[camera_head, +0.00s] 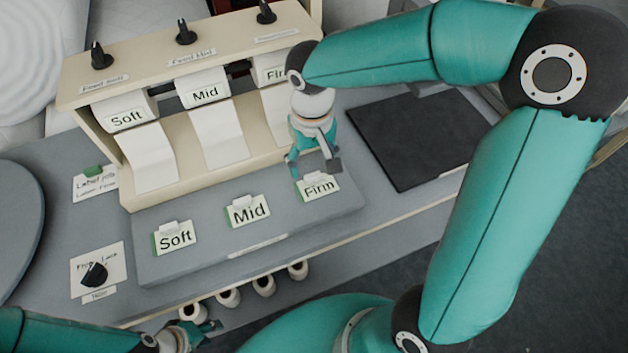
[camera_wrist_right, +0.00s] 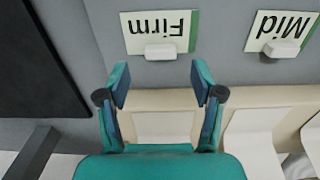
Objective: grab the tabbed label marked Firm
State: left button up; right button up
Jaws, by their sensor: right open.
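The Firm label (camera_head: 322,190) is a white card with a green edge and a white tab. It lies at the right end of a row on the grey raised board. In the right wrist view the Firm label (camera_wrist_right: 158,25) is upside down, its tab pointing at my gripper. My right gripper (camera_head: 318,172) is open just above the label's tab; in the wrist view its spread fingers (camera_wrist_right: 160,84) are empty and the tab is beyond them. My left gripper (camera_head: 208,328) is low at the left, partly cut off, its jaws unclear.
The Mid label (camera_head: 247,212) and Soft label (camera_head: 175,239) lie left of Firm. Behind stands a cream dispenser (camera_head: 190,55) with three rolls and knobs. A black mat (camera_head: 420,140) lies to the right. Several small rolls (camera_head: 264,286) are below the front edge.

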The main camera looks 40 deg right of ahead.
aim_at(312, 174)
notch_tip(312, 174, down, 4)
jog(key=shift+r, duration=0.2)
jog(key=shift+s, duration=0.1)
jog(key=shift+a, duration=0.1)
jog(key=c, duration=0.8)
jog(key=shift+c, duration=0.2)
jog(key=shift+r, duration=0.2)
